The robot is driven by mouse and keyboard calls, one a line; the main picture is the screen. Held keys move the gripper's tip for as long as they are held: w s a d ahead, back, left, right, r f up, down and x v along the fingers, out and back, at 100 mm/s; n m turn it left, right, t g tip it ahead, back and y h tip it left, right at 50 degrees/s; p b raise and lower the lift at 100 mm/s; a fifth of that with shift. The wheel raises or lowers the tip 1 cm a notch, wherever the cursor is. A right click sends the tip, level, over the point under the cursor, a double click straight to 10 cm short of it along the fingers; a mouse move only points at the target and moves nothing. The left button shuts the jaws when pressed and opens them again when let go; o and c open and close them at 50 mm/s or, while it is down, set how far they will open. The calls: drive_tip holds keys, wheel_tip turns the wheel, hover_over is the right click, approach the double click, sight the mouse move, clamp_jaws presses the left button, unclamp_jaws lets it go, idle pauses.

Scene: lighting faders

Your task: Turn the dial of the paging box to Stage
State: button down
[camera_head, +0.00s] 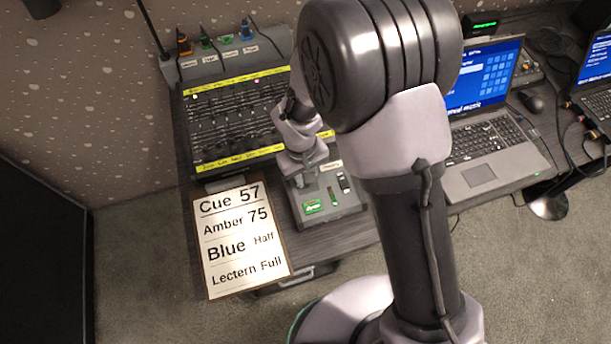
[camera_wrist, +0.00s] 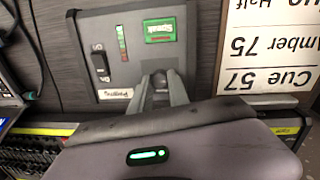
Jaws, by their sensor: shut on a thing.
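The paging box (camera_head: 345,206) is a grey box at the front of the desk, below the fader desk. My gripper (camera_head: 308,183) points down onto the box. In the wrist view its two fingers (camera_wrist: 160,80) are closed around the dial, which they mostly cover. The dial's pointer and position marks cannot be read.
A cue card (camera_head: 243,282) lies left of the box, over the desk's front edge. The fader desk (camera_head: 232,122) stands behind. A laptop (camera_head: 490,155) and mouse (camera_head: 531,101) are to the right. My arm hides part of the desk.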

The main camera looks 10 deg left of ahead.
drive_tip(key=m+b, duration=0.1)
drive_tip(key=m, duration=0.3)
drive_tip(key=shift+f+g, duration=0.1)
drive_tip(key=shift+g, duration=0.2)
drive_tip(key=m+y+b, duration=0.1)
drive_tip(key=m, duration=0.3)
drive_tip(key=shift+w+d+m+b, duration=0.1)
drive_tip(key=shift+m+b, duration=0.2)
drive_tip(key=shift+m, duration=0.1)
drive_tip(key=m+b, duration=0.1)
drive_tip(key=m, duration=0.3)
drive_tip(key=shift+m+y, duration=0.3)
drive_tip(key=m, duration=0.4)
drive_tip(key=shift+d, duration=0.15)
drive_tip(key=m, duration=0.4)
drive_tip(key=shift+y, duration=0.4)
drive_tip(key=m+p, duration=0.1)
drive_tip(key=m, duration=0.3)
drive_tip(key=shift+y, duration=0.3)
drive_tip(key=m+p, duration=0.1)
drive_tip(key=m, duration=0.1)
drive_tip(key=m+t+p, duration=0.1)
drive_tip(key=m, duration=0.2)
drive_tip(key=shift+s+d, duration=0.1)
drive_tip(key=shift+s, duration=0.1)
drive_tip(key=shift+m+t+p, duration=0.4)
drive_tip(key=shift+m+p, duration=0.1)
drive_tip(key=shift+m, duration=1.4)
